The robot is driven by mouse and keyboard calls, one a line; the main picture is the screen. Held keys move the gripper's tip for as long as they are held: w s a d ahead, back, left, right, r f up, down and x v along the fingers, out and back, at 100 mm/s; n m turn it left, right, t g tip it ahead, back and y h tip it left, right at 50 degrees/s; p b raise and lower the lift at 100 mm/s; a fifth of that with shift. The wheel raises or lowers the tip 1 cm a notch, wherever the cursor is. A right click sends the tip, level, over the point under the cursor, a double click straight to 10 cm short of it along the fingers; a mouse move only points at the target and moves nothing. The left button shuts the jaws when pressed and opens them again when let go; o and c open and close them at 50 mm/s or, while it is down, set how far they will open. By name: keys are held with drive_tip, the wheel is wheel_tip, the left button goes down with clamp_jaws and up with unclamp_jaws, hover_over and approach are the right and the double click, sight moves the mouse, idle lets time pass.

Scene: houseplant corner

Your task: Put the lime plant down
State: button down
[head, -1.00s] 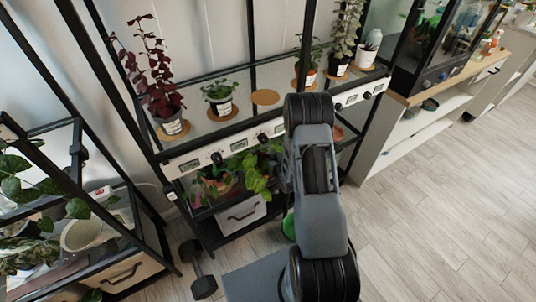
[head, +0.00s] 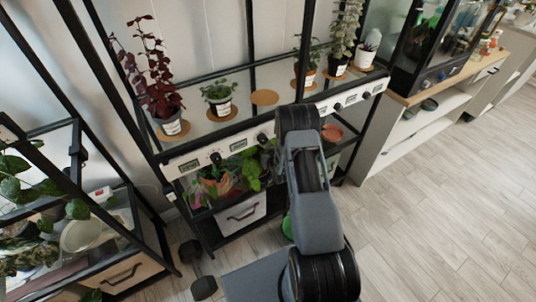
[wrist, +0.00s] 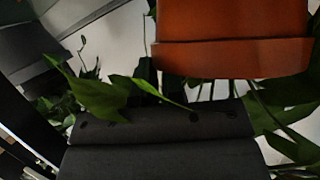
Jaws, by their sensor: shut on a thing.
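My gripper (wrist: 162,130) shows as a dark block across the lower wrist view; its fingertips are not clearly seen. An orange pot (wrist: 232,35) fills the top of that view, close to the gripper, and I take it as the held lime plant's pot. Where the jaws touch it is hidden. Green leaves (wrist: 97,95) hang around and in front of the gripper. In the head view my arm hides the gripper. Bright green leaves (head: 250,172) show on the lower shelf beside my arm; I cannot tell whether they belong to the held plant.
The upper shelf holds a dark red plant (head: 160,85), a small green plant (head: 218,97), an empty cork mat (head: 264,97) and several pots at right. An orange dish (head: 332,133) is on the lower level. A second rack (head: 125,235) stands at left. Floor is clear at right.

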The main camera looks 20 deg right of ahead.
drive_tip(key=shift+c, duration=0.2)
unclamp_jaws()
idle(0.6)
drive_tip(key=shift+s, duration=0.1)
drive_tip(key=s+a+r+g+p, duration=0.15)
drive_tip(key=s+g, duration=0.75)
drive_tip(key=s, duration=1.1)
drive_tip(key=s+a+r+n+p, duration=0.1)
drive_tip(key=s+a+r+p, duration=0.2)
drive_tip(key=r, duration=1)
drive_tip(key=s+a+r+n+p, duration=0.1)
drive_tip(key=s+a+r+p, duration=0.2)
drive_tip(key=r, duration=1)
drive_tip(key=s+a+r+n+g+y+p, duration=0.1)
drive_tip(key=s+a+r+p, duration=0.2)
drive_tip(key=r, duration=1)
drive_tip(key=a, duration=0.2)
drive_tip(key=shift+s+a, duration=0.2)
drive_tip(key=shift+a, duration=0.15)
